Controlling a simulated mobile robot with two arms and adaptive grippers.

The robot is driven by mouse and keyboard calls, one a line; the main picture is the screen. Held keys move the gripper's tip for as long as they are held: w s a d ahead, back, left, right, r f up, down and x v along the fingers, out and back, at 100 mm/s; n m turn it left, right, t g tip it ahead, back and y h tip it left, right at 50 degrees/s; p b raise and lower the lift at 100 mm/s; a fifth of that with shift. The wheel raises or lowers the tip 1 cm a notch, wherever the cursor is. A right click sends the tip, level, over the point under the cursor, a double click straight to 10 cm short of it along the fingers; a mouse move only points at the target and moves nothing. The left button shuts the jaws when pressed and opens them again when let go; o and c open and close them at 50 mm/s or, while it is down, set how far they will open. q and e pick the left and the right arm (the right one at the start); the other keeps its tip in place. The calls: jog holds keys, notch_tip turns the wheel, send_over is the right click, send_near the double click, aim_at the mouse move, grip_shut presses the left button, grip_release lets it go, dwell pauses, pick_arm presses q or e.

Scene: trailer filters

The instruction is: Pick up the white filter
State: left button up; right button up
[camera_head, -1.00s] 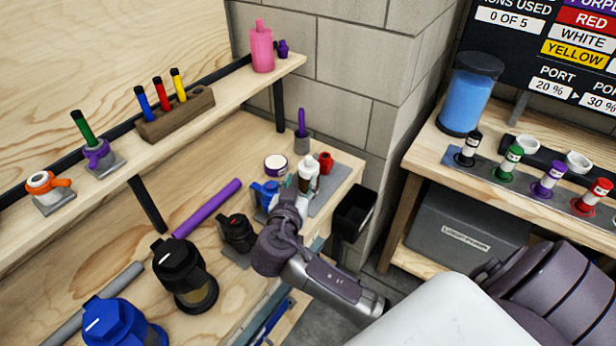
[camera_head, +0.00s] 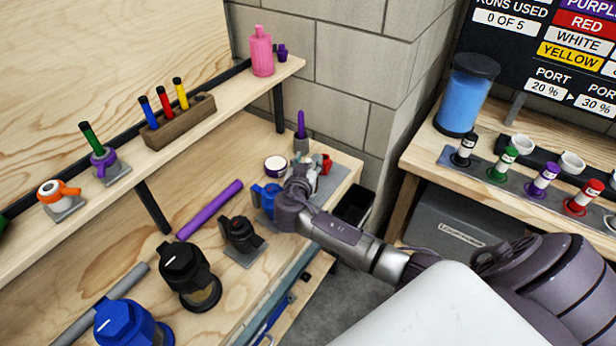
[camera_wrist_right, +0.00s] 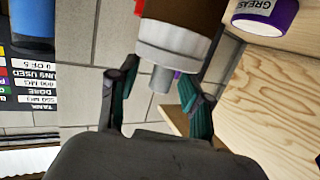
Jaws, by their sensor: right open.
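The white filter (camera_wrist_right: 172,42) shows in the right wrist view as a white ridged collar with a short grey nozzle and a brown body, cut off by the top edge. My right gripper (camera_wrist_right: 156,92) is open, with one finger on each side of the nozzle end. I cannot tell if either finger touches it. In the head view my right gripper (camera_head: 303,172) is at the far right end of the bench and hides most of the filter. My left gripper is not in view.
A red part (camera_head: 325,163), a blue valve (camera_head: 265,197) and a white-topped purple tin (camera_head: 276,166) stand close around the gripper. A purple marker (camera_head: 301,125) stands behind. A black bin (camera_head: 355,203) hangs off the bench's right end.

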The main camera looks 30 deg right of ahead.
grip_shut()
dwell(0.5)
